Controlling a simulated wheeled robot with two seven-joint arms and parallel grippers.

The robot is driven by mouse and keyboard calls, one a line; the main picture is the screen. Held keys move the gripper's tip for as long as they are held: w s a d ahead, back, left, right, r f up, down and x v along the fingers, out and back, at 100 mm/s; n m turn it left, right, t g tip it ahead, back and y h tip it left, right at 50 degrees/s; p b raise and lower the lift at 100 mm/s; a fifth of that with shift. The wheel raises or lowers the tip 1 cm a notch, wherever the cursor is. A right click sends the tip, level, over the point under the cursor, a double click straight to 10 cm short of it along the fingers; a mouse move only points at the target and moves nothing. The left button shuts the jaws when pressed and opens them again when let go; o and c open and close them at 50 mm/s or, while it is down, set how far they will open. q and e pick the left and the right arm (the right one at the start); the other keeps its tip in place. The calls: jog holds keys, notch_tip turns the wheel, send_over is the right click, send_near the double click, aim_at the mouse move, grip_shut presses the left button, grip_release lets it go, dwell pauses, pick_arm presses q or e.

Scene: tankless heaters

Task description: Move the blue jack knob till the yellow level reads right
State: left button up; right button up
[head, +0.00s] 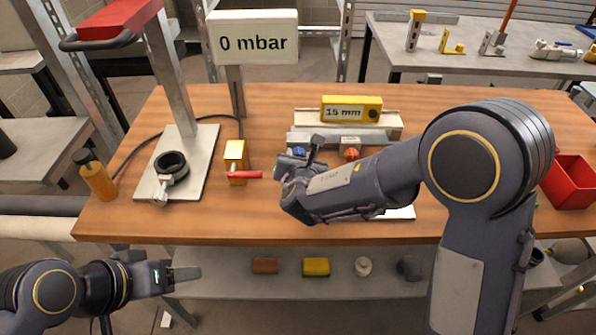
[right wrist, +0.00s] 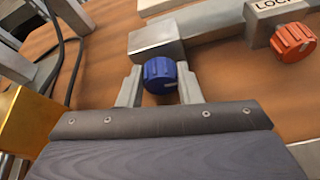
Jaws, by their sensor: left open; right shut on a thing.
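The blue jack knob (head: 299,152) is on the front of a grey metal jack (head: 308,139) on the wooden table. In the right wrist view the ribbed blue knob (right wrist: 160,75) sits between the two fingers of my right gripper (right wrist: 158,88), which is shut on it. My right gripper (head: 301,157) partly covers the knob in the head view. The yellow level (head: 352,108) lies on top of the jack's bar, and its display reads 15 mm. My left gripper (head: 182,276) is open and empty, low in front of the table.
An orange knob (right wrist: 293,42) with a LOCK label is right of the blue one. A yellow block (head: 235,158) with a red handle stands left of my right gripper. A press stand (head: 200,150), yellow bottle (head: 95,175) and red bin (head: 570,182) are further out. A sign (head: 252,38) reads 0 mbar.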

jog(key=m+b, duration=0.1)
jog(key=b, duration=0.2)
jog(key=shift+d+f+y+b, duration=0.1)
jog(key=shift+f+y+b, duration=0.2)
jog(key=shift+y+b, duration=0.1)
jog(key=shift+r, duration=0.2)
pick_arm(q)
notch_tip(320, 180, down, 6)
jog(key=shift+r, duration=0.1)
pick_arm(e)
jog(key=shift+r, duration=0.1)
jog(key=o, duration=1)
jog(key=shift+c, duration=0.2)
pick_arm(q)
jog(key=shift+r, duration=0.2)
pick_arm(e)
jog(key=v, duration=0.8)
jog(key=shift+w, duration=0.1)
